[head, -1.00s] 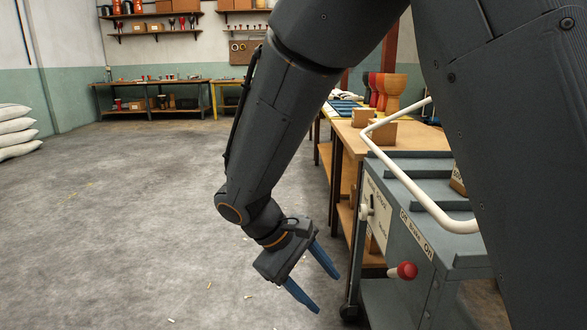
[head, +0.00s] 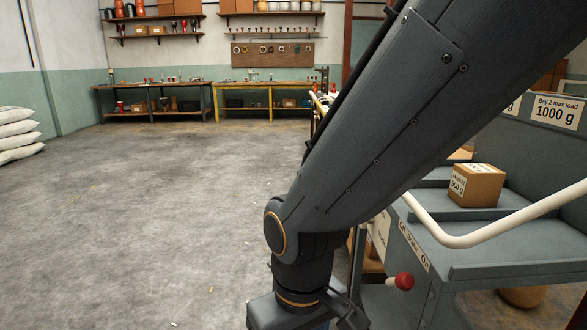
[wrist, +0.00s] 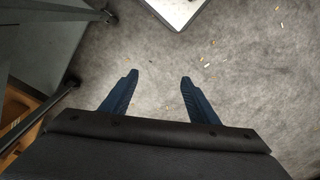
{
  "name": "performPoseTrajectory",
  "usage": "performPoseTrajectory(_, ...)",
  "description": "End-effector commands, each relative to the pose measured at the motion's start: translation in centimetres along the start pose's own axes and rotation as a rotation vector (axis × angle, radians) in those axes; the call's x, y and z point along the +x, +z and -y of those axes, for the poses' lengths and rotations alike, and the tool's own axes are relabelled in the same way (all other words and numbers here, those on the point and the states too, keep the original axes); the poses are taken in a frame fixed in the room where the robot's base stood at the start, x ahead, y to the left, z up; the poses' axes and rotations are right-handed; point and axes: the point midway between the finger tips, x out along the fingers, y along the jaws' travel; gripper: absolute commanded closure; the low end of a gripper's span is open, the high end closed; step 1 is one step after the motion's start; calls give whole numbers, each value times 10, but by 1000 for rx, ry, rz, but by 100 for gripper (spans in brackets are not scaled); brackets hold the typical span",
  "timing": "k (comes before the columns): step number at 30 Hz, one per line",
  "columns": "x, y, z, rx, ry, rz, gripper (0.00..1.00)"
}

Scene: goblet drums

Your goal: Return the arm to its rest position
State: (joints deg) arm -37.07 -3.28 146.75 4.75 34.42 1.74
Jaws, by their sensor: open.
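My gripper (wrist: 158,82) shows in the wrist view with its two blue fingers spread apart and nothing between them. It points down over bare concrete floor. In the head view my arm slants from the upper right down to the lower middle. The wrist is at the bottom edge there, and the fingertips are out of that picture.
A grey cart (head: 485,250) with a white handle (head: 480,235) and red knob (head: 404,281) stands close right of my arm. A cardboard box (head: 476,185) marked 500 g sits on it. Workbenches (head: 155,84) line the back wall. White sacks (head: 17,135) lie far left. The left floor is clear.

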Motion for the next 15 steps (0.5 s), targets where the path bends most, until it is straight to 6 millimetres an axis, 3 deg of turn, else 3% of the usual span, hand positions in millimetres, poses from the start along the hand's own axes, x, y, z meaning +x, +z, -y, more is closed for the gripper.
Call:
performPoseTrajectory(8,-46,7,-24,87,11,1,45)
performPoseTrajectory(15,-101,22,-56,202,23,4,45)
